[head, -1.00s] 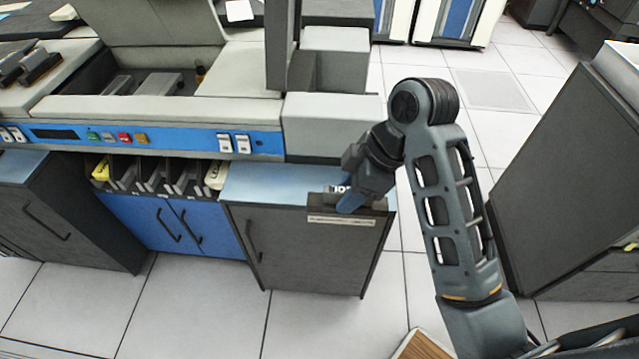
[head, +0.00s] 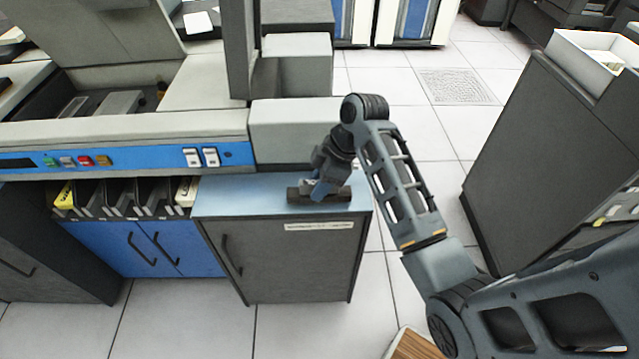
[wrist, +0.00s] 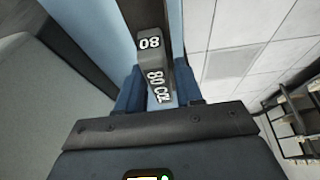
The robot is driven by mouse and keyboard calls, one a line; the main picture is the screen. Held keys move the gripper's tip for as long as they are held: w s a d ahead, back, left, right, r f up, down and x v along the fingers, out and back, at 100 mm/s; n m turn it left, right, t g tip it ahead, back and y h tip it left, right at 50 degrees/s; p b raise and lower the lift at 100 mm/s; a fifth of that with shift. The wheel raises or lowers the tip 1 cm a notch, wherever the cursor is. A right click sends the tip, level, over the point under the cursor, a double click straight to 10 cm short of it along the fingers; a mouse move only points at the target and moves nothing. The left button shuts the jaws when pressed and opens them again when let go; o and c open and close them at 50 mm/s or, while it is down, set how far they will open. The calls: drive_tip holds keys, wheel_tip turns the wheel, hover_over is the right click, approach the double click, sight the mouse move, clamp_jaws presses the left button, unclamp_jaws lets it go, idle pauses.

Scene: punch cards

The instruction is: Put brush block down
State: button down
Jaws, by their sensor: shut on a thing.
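The brush block is a dark bar (head: 338,195) at the right end of the blue-grey top of the low cabinet (head: 240,195). My gripper (head: 318,190) is shut on it from above. I cannot tell whether the block touches the top or hangs just over it. In the wrist view the block (wrist: 147,35) shows white lettering with "80" on it. The blue fingers of my gripper (wrist: 158,88) sit on both sides of its near end. The gripper hides the middle of the block in the head view.
A grey machine with a blue button panel (head: 125,160) stands behind and left of the cabinet. Card bins (head: 125,195) sit left of it. The left part of the cabinet top is bare. A tall dark cabinet (head: 530,160) stands right, across a tiled floor gap.

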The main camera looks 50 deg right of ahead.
drive_tip(key=shift+f, duration=0.25)
drive_tip(key=shift+f, duration=0.15)
drive_tip(key=c, duration=0.7)
unclamp_jaws()
drive_tip(key=shift+c, duration=0.2)
drive_tip(key=p+v, duration=0.1)
drive_tip(key=v, duration=1)
drive_tip(key=shift+w+a, duration=0.1)
drive_tip(key=shift+w, duration=0.05)
drive_tip(key=shift+s+r+p, duration=0.25)
drive_tip(key=shift+r+p, duration=0.4)
drive_tip(key=shift+p, duration=0.3)
